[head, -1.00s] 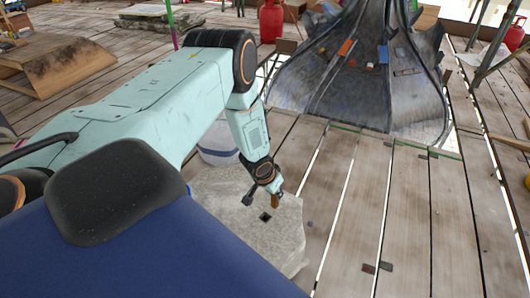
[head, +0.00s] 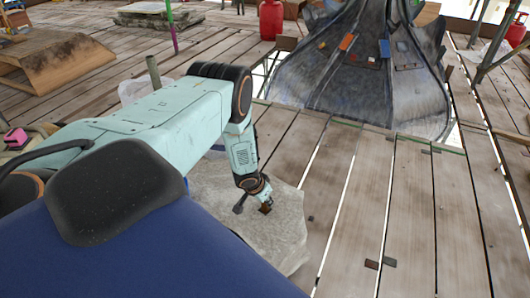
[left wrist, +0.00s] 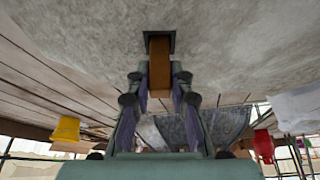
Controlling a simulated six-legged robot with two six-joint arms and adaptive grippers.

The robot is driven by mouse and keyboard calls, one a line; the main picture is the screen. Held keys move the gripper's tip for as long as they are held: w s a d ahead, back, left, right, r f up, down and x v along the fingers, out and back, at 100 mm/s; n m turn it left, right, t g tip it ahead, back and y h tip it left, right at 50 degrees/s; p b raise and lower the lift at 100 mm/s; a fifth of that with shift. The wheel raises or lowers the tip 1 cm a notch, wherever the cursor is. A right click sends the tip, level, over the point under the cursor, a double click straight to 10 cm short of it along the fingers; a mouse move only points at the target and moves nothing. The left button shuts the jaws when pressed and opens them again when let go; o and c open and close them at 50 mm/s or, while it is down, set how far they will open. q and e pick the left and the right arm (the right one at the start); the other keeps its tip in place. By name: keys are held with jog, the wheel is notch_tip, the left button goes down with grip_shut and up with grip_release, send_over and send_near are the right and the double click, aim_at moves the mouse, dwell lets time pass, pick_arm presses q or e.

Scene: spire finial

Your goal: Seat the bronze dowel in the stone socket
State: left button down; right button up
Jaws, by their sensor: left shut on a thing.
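My left gripper (head: 261,200) is low over the pale stone block (head: 286,228). It is shut on the bronze dowel (left wrist: 159,68), a square brown bar that shows between the two fingers in the left wrist view, where the gripper (left wrist: 159,92) is in the lower middle. The dowel's far end overlaps the dark square socket (left wrist: 174,41) in the stone. A dark rim shows around that end; how deep it sits, I cannot tell. In the head view a small part of the dowel (head: 265,208) shows below the fingers, and the socket is hidden there. My right gripper is not in view.
Wooden planks surround the block, with open floor to its right (head: 345,220). A large grey flared structure (head: 370,90) stands behind. A red canister (head: 271,22) is at the back. A wooden ramp piece (head: 60,65) lies at the far left.

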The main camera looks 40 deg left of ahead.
pick_arm(q)
notch_tip(320, 180, down, 2)
jog(key=shift+f+b, duration=0.15)
jog(key=shift+b, duration=0.25)
jog(key=c, duration=1.2)
grip_release()
